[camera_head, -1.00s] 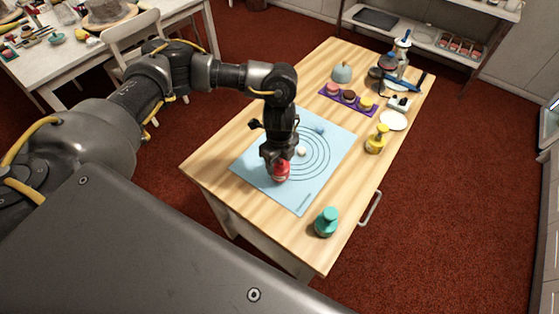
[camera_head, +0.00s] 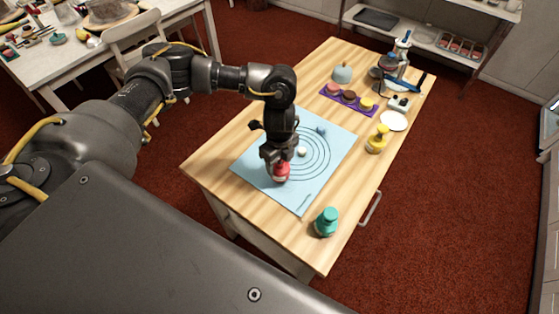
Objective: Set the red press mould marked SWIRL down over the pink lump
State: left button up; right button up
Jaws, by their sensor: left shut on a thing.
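The red press mould (camera_head: 281,173) is in my left gripper (camera_head: 279,162), over the near left part of the light blue mat (camera_head: 310,190). The gripper is shut on its upper part and points down. I cannot tell whether the mould touches the mat, and its SWIRL mark cannot be read. No pink lump shows on the mat; the mould or gripper may hide it. A small whitish lump (camera_head: 302,152) lies near the middle of the mat's rings, and a blue lump (camera_head: 321,130) lies farther back. My right gripper is not in view.
A teal press mould (camera_head: 326,223) stands near the table's front corner, and a yellow one (camera_head: 377,140) at the right edge. A purple tray (camera_head: 346,99) with several coloured pieces, a white plate (camera_head: 394,121) and a pale teal dome (camera_head: 342,73) stand farther back.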

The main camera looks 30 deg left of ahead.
aim_at(280, 168)
pick_arm(q)
jog(key=shift+f+b, duration=1)
jog(key=shift+f, duration=0.7)
jog(key=o, duration=1.5)
jog(key=shift+r, duration=0.1)
jog(key=shift+r+p, duration=3.5)
jog(key=shift+p, duration=0.2)
